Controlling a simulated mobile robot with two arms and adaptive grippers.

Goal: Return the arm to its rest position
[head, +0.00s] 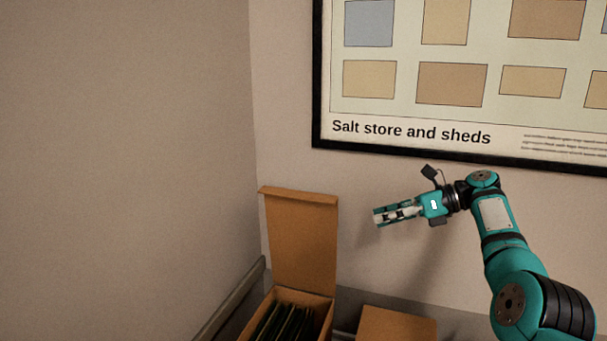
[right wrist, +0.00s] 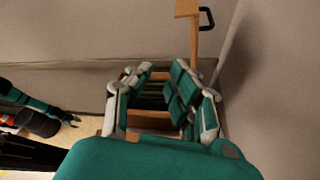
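My right arm (head: 521,279) reaches in from the right in the head view. Its gripper (head: 383,217) hangs in the air, pointing left, above and to the right of an open cardboard box. In the right wrist view the fingers of the gripper (right wrist: 160,75) stand apart, with nothing held between them. The box shows beyond them. No left arm shows in the head view. A small teal and black arm part (right wrist: 28,101) at the left of the right wrist view seems to be mine; its fingers are too small to read.
The open box (head: 326,314) has its lid (head: 303,243) upright and holds dark green folders (head: 283,322). Another brown box top (head: 397,324) is to its right. A framed poster (head: 430,123) hangs on the wall behind the arm. The air around the gripper looks clear.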

